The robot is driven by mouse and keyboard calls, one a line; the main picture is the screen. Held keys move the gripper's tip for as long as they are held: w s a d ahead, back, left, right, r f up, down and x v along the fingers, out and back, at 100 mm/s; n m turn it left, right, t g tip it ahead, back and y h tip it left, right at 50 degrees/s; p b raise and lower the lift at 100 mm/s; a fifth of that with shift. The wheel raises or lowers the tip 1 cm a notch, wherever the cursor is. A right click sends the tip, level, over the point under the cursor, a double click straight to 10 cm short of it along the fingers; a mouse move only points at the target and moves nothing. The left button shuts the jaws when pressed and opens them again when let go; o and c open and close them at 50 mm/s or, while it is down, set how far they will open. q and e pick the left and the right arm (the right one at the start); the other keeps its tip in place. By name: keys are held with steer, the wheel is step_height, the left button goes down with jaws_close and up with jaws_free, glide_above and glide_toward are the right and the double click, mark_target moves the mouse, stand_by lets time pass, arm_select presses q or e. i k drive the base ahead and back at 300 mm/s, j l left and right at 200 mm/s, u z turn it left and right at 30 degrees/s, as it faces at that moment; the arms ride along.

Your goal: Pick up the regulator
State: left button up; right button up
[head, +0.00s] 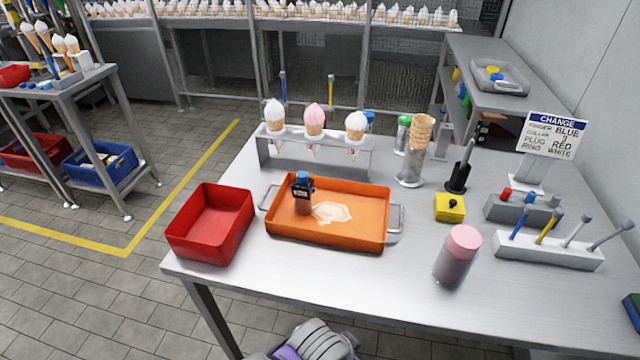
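No thing in view is plainly labelled as the regulator. A small yellow block with a black knob (449,208) sits on the steel table, right of the orange tray, and may be it. A dark bottle-like item with a blue top and a pale label (303,193) stands upright in the left part of the orange tray (330,237), beside a cream-coloured puddle, and is another candidate. Neither of my grippers can be made out in the head view. A grey and purple part shows at the bottom edge, but no fingertips are visible there.
A red bin (210,224) stands left of the tray. Behind is a rack (315,155) with three cones. A pink-topped bottle (458,256) stands front right. A white holder with coloured tools (549,250) and a sign (555,135) are at the right. The front table strip is clear.

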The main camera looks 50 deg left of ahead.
mark_target(302, 194)
steer(key=i+u, duration=0.15)
steer(key=u, duration=1.7)
